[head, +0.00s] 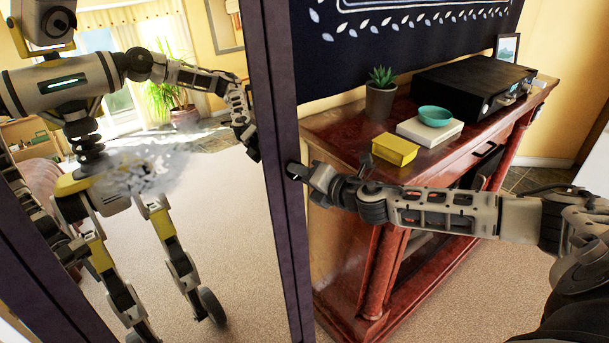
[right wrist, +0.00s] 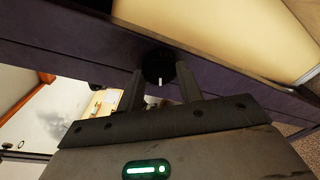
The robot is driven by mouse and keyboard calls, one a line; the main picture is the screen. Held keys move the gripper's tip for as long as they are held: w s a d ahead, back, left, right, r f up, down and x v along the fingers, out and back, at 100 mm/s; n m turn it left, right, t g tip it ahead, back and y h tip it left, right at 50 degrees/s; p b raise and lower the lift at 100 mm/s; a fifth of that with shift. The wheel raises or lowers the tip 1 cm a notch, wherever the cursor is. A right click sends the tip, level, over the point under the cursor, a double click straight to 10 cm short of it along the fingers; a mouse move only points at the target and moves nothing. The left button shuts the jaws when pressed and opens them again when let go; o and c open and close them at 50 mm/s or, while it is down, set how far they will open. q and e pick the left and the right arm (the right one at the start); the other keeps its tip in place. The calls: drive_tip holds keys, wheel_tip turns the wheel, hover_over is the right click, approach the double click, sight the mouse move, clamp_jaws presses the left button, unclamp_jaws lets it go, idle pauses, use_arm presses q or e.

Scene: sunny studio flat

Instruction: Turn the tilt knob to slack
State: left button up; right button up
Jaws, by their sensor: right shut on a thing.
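The tilt knob (right wrist: 158,66) is a small round black knob on the side of a tall mirror's dark purple frame (head: 282,215). A white pointer mark on it points down in the right wrist view, toward my palm. My right gripper (right wrist: 160,88) has a finger on each side of the knob and is shut on it. In the head view my right gripper (head: 298,172) reaches in from the right and meets the frame's edge, hiding most of the knob. No slack marking can be read. My left gripper does not show directly.
The mirror glass (head: 215,230) reflects my body and the room. A red-brown sideboard (head: 335,125) stands behind my right arm, with a yellow box (head: 395,150), teal bowl (head: 435,116), potted plant (head: 380,95) and black device (head: 470,85). Carpet (head: 440,300) is clear in front.

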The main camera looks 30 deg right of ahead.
drive_tip(key=shift+n, duration=0.5)
drive_tip(key=shift+a, duration=0.1)
drive_tip(key=o, duration=1)
drive_tip(key=shift+s, duration=0.1)
use_arm(q)
drive_tip(key=b, duration=0.1)
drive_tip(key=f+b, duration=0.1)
drive_tip(key=b, duration=0.1)
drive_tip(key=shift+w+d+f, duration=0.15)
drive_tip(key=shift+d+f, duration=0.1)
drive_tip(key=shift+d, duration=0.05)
use_arm(e)
drive_tip(key=v, duration=1.5)
drive_tip(key=shift+s, duration=0.35)
drive_tip(key=shift+r, duration=0.1)
